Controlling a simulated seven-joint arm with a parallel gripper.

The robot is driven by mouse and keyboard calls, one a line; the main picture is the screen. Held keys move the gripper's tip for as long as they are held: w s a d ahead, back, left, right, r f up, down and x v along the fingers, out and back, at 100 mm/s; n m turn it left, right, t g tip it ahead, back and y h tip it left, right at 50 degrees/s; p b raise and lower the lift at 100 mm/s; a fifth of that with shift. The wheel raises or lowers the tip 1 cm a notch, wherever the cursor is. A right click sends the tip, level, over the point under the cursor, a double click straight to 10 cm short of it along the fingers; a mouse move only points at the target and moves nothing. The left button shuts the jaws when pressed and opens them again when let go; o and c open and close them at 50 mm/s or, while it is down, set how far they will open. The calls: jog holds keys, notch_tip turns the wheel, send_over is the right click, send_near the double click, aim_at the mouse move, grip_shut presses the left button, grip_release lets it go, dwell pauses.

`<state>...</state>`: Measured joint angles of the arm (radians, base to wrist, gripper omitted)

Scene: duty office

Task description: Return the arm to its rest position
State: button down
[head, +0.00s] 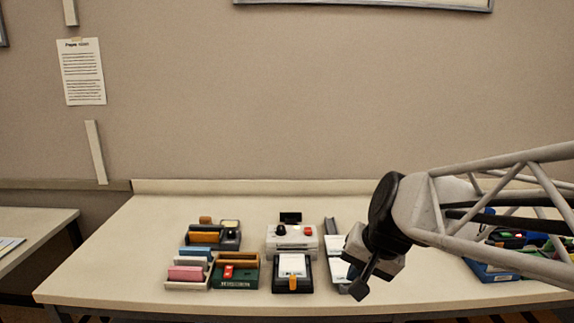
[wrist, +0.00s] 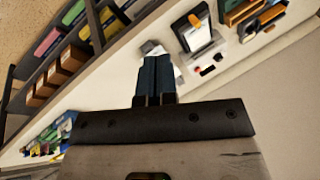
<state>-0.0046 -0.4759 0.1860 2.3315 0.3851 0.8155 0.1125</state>
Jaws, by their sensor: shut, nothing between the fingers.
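My gripper (head: 361,281) hangs above the right half of the table (head: 420,298), at the end of my arm, which comes in from the right. In the wrist view the two dark fingers (wrist: 155,76) lie together with nothing between them. The gripper is shut and empty. In the head view it covers part of a dark tray with white sheets (head: 339,270). I cannot tell its exact height above the table.
A white device with a black knob (head: 291,240), a black holder with white cards (head: 292,274) and several small racks (head: 186,277) stand mid-table. A blue bin (head: 490,272) of coloured items is partly behind my arm. The table's left end is clear. The wrist view shows shelving (wrist: 75,60).

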jog(key=s+d+f+n+h, duration=0.1)
jog(key=s+d, duration=0.1)
jog(key=s, duration=0.4)
jog(key=s+d+f+n+g+h, duration=0.1)
jog(key=s+d+n+h, duration=0.1)
jog(key=s, duration=0.5)
jog(key=shift+d+n, duration=0.3)
jog(key=shift+d, duration=0.4)
